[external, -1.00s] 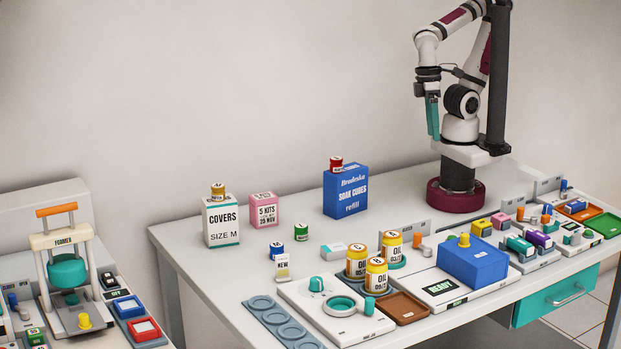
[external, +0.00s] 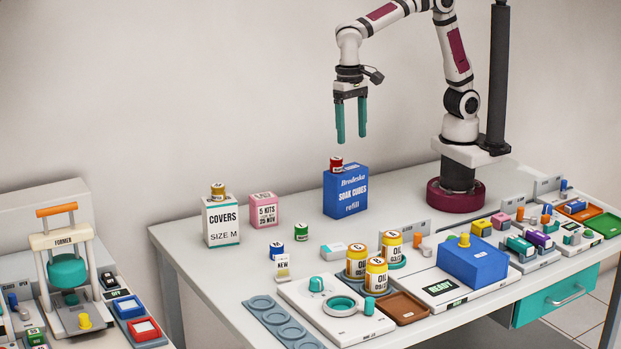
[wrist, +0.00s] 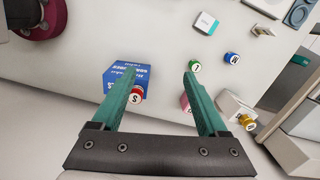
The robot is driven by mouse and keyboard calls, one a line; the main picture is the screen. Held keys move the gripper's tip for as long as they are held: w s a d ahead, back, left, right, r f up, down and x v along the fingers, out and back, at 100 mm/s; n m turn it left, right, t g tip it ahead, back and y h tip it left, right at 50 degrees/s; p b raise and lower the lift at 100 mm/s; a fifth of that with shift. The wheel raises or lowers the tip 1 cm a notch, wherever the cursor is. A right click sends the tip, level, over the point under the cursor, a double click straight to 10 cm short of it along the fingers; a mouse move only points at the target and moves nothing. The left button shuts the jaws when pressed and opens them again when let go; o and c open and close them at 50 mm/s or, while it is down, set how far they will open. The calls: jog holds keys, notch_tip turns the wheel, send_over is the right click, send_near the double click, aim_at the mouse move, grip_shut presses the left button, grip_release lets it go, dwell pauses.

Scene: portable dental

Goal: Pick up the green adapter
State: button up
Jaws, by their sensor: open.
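A small green cylinder (external: 301,232) with a white label band, the likely green adapter, stands upright on the white table, right of a similar blue one (external: 276,250). In the wrist view the green piece (wrist: 194,67) lies just beyond the tip of my right-hand finger, its top marked with a letter too small to read surely.
A red-topped piece (external: 337,164) sits on the blue box. A pink kit box (external: 263,210) and the Covers box (external: 221,222), with a gold piece (external: 218,191) on top, stand left. Oil cans (external: 376,276) stand front right. The table around the green piece is fairly clear.

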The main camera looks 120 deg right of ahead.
aim_at(301, 226)
jog(key=w+d+f+m, duration=0.3)
jog(key=w+f+m, duration=0.45)
jog(key=w, duration=0.55)
jog(key=shift+n+h, duration=0.35)
jog(key=shift+h, duration=0.05)
jog(key=f, duration=1.6)
jog(key=shift+s+a, duration=0.25)
jog(key=shift+a, duration=0.05)
grip_shut()
